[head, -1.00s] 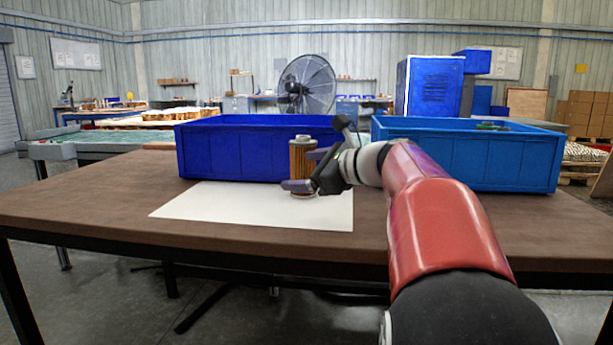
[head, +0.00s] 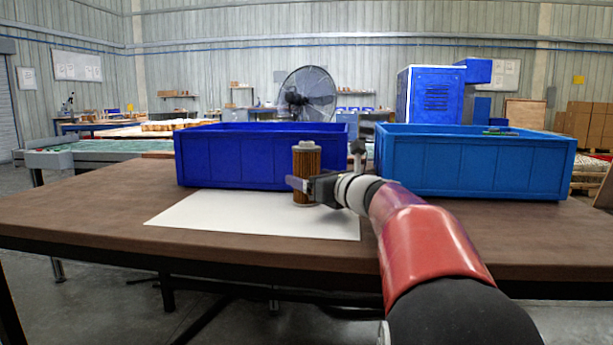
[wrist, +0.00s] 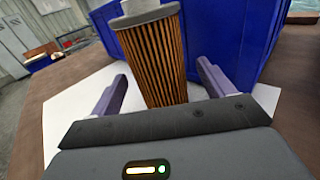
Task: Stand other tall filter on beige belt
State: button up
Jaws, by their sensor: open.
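A tall filter (head: 306,160) with brown pleats and grey end caps stands upright on the white sheet (head: 230,222), in front of the dark blue bin. My gripper (head: 308,185) is level beside its lower half, coming from the right. In the wrist view the filter (wrist: 158,58) rises between the two spread fingers, with a gap on each side. My gripper (wrist: 163,92) is open there and grips nothing. The wrist view cuts off the filter's top, and the gripper body hides its foot. I cannot make out a beige belt.
A dark blue bin (head: 235,160) stands close behind the filter. A lighter blue bin (head: 470,165) stands at the right, behind my arm, with small green items showing at its rim. A conveyor with a green top (head: 100,153) lies beyond the brown table (head: 90,200). The table's left part is clear.

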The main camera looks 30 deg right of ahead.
jog(key=shift+w+a, duration=0.25)
jog(key=shift+w, duration=0.95)
jog(key=c, duration=1.2)
